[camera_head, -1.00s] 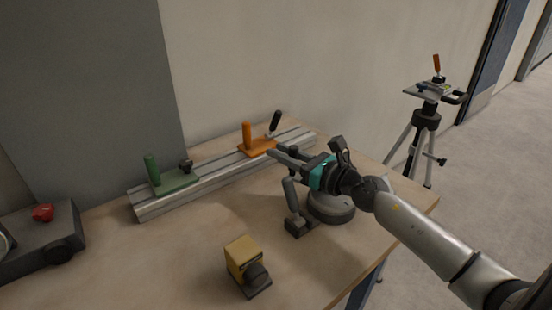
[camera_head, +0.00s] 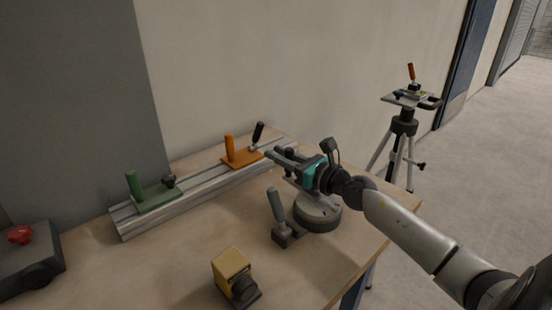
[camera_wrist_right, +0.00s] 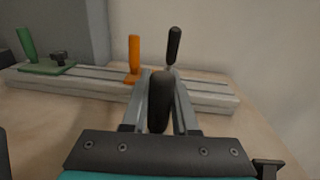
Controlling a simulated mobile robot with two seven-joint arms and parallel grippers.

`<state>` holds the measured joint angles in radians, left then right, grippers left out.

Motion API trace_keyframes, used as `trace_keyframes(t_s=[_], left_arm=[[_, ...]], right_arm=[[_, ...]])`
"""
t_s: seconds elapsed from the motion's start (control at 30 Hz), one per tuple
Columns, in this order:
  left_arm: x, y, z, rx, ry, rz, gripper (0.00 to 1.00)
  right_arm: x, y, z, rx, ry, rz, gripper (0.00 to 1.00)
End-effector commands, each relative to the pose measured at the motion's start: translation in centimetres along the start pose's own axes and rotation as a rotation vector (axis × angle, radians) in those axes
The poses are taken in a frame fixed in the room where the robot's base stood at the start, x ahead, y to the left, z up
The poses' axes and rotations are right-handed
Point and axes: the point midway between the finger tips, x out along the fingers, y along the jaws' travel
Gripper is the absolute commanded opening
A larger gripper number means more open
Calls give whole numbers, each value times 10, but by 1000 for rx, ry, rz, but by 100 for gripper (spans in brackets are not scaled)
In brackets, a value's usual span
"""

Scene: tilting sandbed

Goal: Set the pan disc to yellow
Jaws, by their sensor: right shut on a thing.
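The pan disc is likely the round grey turntable (camera_head: 318,213) on the bench, partly under my right gripper. A small reddish mark shows near its rim; I cannot make out a yellow mark. My right gripper (camera_head: 280,158) is above the disc's far side, pointing left. It is shut on a dark rounded handle (camera_wrist_right: 159,100), which stands between its fingers in the right wrist view. What the handle joins to below is hidden. A grey lever (camera_head: 277,206) on a dark block stands at the disc's left. My left gripper is not in view.
A metal rail (camera_head: 190,201) carries a green clamp (camera_head: 152,197) and an orange clamp (camera_head: 240,156) at the back. A yellow box (camera_head: 230,266) stands in front. A dark box with a red knob (camera_head: 20,235) is left. A tripod (camera_head: 404,126) stands beyond the bench.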

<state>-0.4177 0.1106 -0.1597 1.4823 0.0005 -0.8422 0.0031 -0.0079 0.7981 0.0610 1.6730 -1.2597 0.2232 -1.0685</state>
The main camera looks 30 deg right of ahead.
Motion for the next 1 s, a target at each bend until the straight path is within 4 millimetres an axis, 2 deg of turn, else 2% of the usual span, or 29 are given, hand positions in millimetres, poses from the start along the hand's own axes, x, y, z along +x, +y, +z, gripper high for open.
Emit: trace_keyframes(t_s=[0.5,0.53,0.6,0.77,1.0], left_arm=[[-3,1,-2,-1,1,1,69],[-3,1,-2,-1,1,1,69],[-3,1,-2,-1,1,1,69],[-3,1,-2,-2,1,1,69],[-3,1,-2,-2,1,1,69]], right_arm=[[0,-3,0,-1,1,-3,0],[0,-3,0,-1,1,-3,30],[0,-3,0,-1,1,-2,38],[0,-2,0,-1,1,-1,56],[0,-2,0,0,0,0,57]])
